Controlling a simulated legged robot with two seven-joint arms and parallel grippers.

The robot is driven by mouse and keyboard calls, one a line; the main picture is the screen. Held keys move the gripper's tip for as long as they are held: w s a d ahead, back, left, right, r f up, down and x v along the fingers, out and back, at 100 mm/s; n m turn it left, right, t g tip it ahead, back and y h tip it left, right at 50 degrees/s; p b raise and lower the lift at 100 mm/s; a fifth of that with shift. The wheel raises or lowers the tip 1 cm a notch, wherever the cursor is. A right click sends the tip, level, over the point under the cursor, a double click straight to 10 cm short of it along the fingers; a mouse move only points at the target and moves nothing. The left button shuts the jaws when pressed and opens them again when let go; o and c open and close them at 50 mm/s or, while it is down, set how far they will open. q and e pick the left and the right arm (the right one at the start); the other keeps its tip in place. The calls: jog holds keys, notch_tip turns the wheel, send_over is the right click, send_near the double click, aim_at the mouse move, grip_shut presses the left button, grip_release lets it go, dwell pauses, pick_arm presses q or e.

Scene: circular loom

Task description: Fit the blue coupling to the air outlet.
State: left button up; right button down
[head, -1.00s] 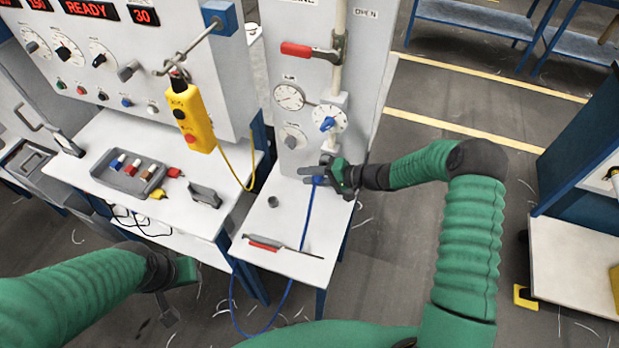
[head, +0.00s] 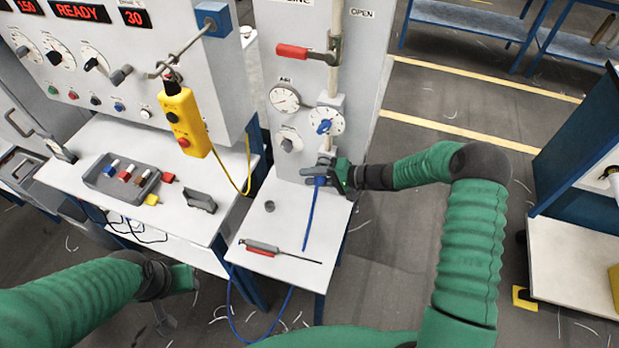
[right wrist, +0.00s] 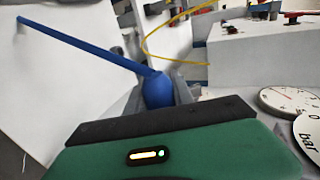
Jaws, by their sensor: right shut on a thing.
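My right gripper (head: 318,177) is shut on the blue coupling (head: 320,182), low in front of the grey panel. In the right wrist view the blue coupling (right wrist: 158,90) sits between the grey fingers, with the blue hose (right wrist: 95,48) running up and left from it. In the head view the hose (head: 309,222) runs down across the white table. The pale air fitting (head: 327,144) shows below the blue-knobbed dial; its lower end is hidden by my gripper, so I cannot tell whether the coupling touches it. My left gripper (head: 164,316) hangs low at left, its jaws unclear.
A screwdriver-like tool (head: 268,249) and a small grey ring (head: 269,206) lie on the white table (head: 250,230). A grey tray (head: 98,186) of coloured connectors stands at left. A red-handled valve (head: 292,51) is above the dials.

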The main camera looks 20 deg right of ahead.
jog(key=shift+d+f, duration=0.15)
jog(key=shift+d, duration=0.05)
jog(key=c, duration=1.5)
grip_release()
jog(key=shift+w, duration=0.1)
jog(key=o, duration=0.5)
jog(key=shift+d, duration=0.1)
jog(key=b+v, duration=0.4)
jog(key=v, duration=1.3)
jog(key=shift+w, duration=0.1)
